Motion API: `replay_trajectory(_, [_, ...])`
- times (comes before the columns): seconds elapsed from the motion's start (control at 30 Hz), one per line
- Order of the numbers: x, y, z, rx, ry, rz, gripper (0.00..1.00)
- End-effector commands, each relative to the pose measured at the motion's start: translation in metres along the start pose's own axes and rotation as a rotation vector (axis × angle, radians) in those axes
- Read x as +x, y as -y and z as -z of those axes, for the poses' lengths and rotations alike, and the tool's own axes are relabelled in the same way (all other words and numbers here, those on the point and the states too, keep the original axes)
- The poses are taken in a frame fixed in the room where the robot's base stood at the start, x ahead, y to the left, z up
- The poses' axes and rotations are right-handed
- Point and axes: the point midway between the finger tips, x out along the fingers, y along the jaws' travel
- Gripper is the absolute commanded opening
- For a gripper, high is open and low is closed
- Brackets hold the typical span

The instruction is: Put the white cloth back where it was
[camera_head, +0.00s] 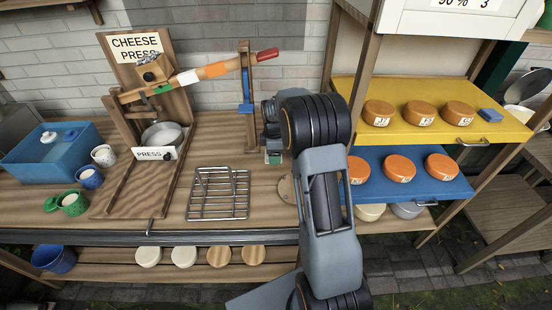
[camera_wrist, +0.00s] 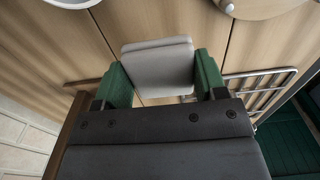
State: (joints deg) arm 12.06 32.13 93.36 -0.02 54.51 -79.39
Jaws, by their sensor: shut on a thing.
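The white cloth (camera_wrist: 158,62) is a pale, folded, flat bundle in the wrist view. My gripper (camera_wrist: 160,76) is shut on it, with a green finger on each side. In the head view my gripper (camera_head: 274,157) is over the wooden bench (camera_head: 235,140), in front of the foot of the post at the press's right side. The cloth is mostly hidden there by my gripper and arm. I cannot tell whether it touches the bench.
A wire rack (camera_head: 219,193) lies left of my arm. The cheese press (camera_head: 160,135) stands behind it. Right are a yellow shelf (camera_head: 447,134) and a blue shelf (camera_head: 425,187) with orange cheeses. A blue tub (camera_head: 45,158) and cups are at left.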

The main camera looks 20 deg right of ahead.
Motion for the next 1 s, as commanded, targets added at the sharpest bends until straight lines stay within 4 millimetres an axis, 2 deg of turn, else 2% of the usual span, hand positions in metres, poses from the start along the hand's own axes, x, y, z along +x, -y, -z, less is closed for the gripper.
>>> replay_trajectory(0.33, [0.015, -0.011, -0.006, 0.002, 0.000, 0.001, 0.43])
replay_trajectory(0.6, [0.043, -0.010, -0.005, 0.001, 0.000, 0.000, 0.43])
replay_trajectory(0.97, [0.048, -0.010, -0.005, 0.001, 0.000, -0.001, 0.43])
replay_trajectory(1.0, [0.047, -0.010, -0.005, 0.001, 0.000, -0.001, 0.68])
